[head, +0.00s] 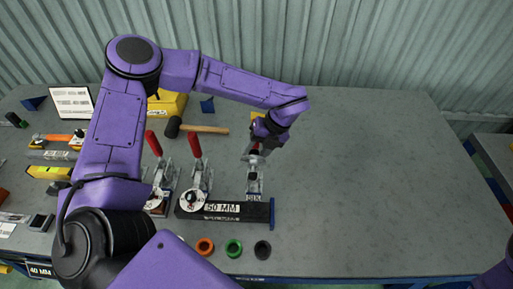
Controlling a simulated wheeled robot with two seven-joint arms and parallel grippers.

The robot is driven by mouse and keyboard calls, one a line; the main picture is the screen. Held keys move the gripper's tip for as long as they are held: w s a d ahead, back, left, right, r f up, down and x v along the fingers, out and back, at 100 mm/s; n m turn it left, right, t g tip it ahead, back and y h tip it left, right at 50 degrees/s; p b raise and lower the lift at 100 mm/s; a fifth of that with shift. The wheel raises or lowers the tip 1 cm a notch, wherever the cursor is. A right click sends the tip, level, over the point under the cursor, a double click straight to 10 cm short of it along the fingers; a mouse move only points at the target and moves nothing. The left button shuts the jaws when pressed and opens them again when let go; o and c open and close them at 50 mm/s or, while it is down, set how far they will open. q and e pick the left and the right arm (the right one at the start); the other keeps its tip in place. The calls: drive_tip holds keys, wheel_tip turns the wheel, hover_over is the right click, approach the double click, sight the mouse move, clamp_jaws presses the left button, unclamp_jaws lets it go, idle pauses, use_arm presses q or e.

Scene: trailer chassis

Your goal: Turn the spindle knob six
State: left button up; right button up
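My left arm reaches across the bench, and its gripper (256,147) points down at the top of a metal clamp (254,182) on the right end of the dark bar marked 50 MM (224,209). A bit of red shows at the fingertips. The fingers are small and partly hidden by my wrist, so I cannot tell whether they are shut on it. Two toggle clamps with red handles (195,145) stand to the left. I cannot make out which part is spindle knob six. My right gripper is out of view.
Orange (204,246), green (233,248) and black rings (262,250) lie along the bench's front. A mallet (200,129), yellow box (172,104) and sign (72,102) are behind. The bench's right half is clear.

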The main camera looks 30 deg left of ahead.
use_arm(q)
drive_tip(key=shift+s+r, duration=0.15)
drive_tip(key=shift+s, duration=0.05)
drive_tip(key=c, duration=0.5)
drive_tip(key=shift+w+d, duration=0.1)
drive_tip(key=shift+d, duration=0.05)
drive_tip(key=shift+c, duration=1.2)
